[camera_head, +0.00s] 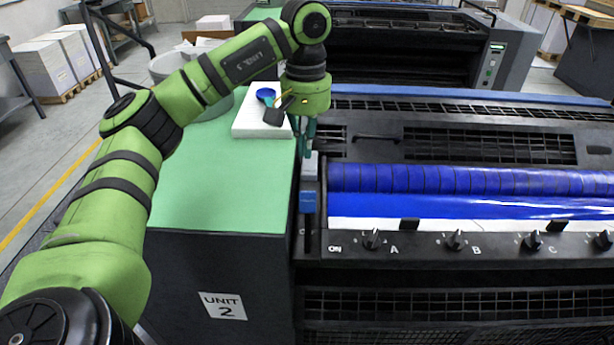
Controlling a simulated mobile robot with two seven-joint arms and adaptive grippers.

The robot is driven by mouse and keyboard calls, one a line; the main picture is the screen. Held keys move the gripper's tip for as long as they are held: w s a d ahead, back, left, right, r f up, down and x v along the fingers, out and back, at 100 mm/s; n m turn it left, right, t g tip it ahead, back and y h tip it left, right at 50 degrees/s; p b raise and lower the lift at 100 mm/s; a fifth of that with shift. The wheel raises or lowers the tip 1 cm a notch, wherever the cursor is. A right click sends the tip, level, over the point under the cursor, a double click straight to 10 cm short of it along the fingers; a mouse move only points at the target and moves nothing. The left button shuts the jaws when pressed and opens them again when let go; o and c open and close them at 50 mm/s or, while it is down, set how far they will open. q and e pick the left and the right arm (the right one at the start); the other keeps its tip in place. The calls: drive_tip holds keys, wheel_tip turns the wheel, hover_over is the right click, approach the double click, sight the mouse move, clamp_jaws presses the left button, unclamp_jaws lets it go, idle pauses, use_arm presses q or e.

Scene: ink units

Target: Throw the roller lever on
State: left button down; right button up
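My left arm comes in from the left, and its gripper (304,148) points down at the left end of the ink unit. Its teal fingers are partly overlapped by its wrist, and their gap is unclear. Just below the fingertips is what looks like the roller lever (307,202), a grey upper part with a blue piece on its front, in a narrow dark strip between the green-topped cabinet and the blue rollers. I cannot tell whether the fingers touch it. My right gripper is out of view.
The green-topped cabinet (222,185) marked UNIT 2 stands left of the lever. A white pad (250,122) with a blue-headed item and a dark item lies at its back. Knobs marked A (373,240), B (455,240) and C (532,241) line the front right, below the blue roller (470,180).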

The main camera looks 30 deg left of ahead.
sight(306, 180)
use_arm(q)
wheel_tip(306, 180, down, 9)
drive_tip(key=shift+d+r+p, duration=0.1)
drive_tip(key=shift+p, duration=1)
drive_tip(key=shift+f, duration=0.6)
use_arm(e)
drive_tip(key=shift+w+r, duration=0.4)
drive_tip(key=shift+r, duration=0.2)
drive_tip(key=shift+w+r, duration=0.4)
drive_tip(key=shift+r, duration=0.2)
